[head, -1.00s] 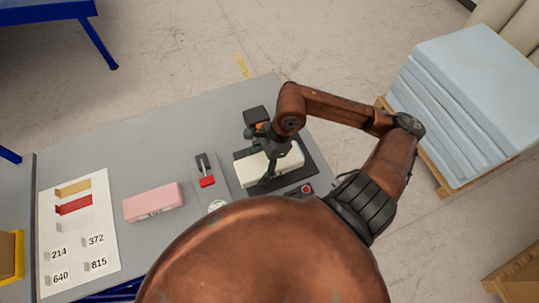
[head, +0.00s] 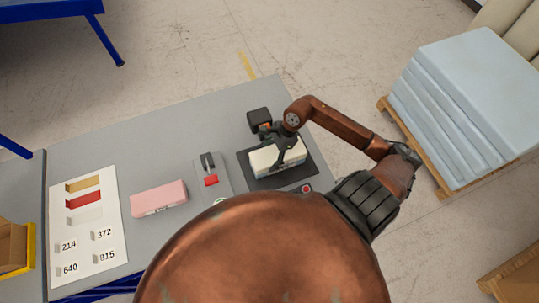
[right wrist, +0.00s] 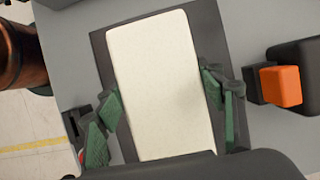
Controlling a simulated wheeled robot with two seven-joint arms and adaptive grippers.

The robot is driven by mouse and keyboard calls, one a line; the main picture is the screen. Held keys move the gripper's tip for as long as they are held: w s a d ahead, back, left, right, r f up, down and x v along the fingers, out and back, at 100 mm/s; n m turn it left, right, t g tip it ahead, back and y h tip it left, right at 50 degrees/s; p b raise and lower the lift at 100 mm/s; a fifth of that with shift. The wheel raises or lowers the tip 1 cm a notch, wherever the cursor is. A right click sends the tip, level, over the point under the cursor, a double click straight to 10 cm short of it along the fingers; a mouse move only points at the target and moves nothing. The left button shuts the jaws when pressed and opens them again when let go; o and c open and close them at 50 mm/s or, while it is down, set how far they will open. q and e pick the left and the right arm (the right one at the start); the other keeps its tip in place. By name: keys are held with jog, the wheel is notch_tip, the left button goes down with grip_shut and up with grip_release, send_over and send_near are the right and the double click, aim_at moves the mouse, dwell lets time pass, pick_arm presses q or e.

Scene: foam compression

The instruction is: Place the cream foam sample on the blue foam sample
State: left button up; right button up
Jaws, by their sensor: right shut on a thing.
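The cream foam sample (head: 262,160) is a pale block over a dark flat plate (head: 295,178) at the right end of the table. My right gripper (head: 283,157) reaches down over it. In the right wrist view the cream sample (right wrist: 160,75) lies between the green-padded fingers of the gripper (right wrist: 165,108), which is shut on it. The dark plate (right wrist: 206,35) shows around its edges. I cannot tell how far the sample is above the plate. No blue foam sample can be made out on the table; anything under the cream sample is hidden. My left gripper is not in view.
A card with colour swatches and numbers (head: 88,220) lies further left. A dark device (head: 259,117) stands behind the plate. Light-blue slabs (head: 465,105) are stacked on a pallet off the table.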

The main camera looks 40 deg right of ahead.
jog(key=shift+f, duration=0.1)
jog(key=shift+f+b, duration=0.15)
jog(key=shift+b, duration=0.15)
jog(key=o, duration=0.8)
jog(key=shift+r, duration=0.2)
jog(key=shift+d+r, duration=0.1)
jog(key=shift+r, duration=0.15)
jog(key=shift+b+v, duration=0.8)
jog(key=shift+v, duration=4.95)
